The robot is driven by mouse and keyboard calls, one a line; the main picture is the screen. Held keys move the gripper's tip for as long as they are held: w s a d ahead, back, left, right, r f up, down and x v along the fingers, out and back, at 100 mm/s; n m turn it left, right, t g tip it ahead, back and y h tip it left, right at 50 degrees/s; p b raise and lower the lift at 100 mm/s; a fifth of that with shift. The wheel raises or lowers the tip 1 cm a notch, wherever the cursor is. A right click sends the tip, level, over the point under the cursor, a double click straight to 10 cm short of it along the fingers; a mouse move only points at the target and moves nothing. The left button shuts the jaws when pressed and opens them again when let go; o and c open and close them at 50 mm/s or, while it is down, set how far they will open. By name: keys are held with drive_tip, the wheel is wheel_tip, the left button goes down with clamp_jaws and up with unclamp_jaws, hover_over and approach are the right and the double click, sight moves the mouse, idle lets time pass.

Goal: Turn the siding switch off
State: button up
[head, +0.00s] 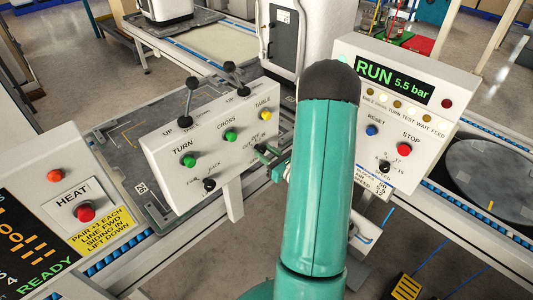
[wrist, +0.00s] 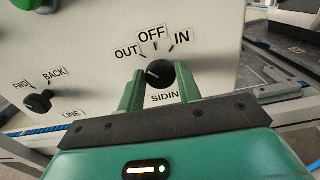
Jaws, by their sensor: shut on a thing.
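The siding switch (wrist: 161,73) is a black round knob on a white panel, with OUT, OFF and IN labels above it and a partly covered SIDING label below. Its pale mark points left, toward OUT. My gripper (wrist: 159,88) has its green fingers on either side of the knob and is shut on it.
A FWD/BACK line knob (wrist: 38,101) and a green button (wrist: 27,4) are left of the switch. Two black-knobbed levers (head: 192,83) stand atop the panel. A RUN console (head: 393,110) is to the right, a HEAT panel (head: 75,195) to the left.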

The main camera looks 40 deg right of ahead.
drive_tip(key=m, duration=0.4)
drive_tip(key=shift+s+d+m, duration=0.1)
drive_tip(key=shift+m, duration=2.1)
drive_tip(key=shift+f, duration=0.1)
drive_tip(key=o, duration=0.9)
drive_tip(key=shift+o, duration=0.2)
drive_tip(key=s, duration=1.3)
drive_tip(key=shift+s+d, duration=0.2)
drive_tip(key=shift+s, duration=0.15)
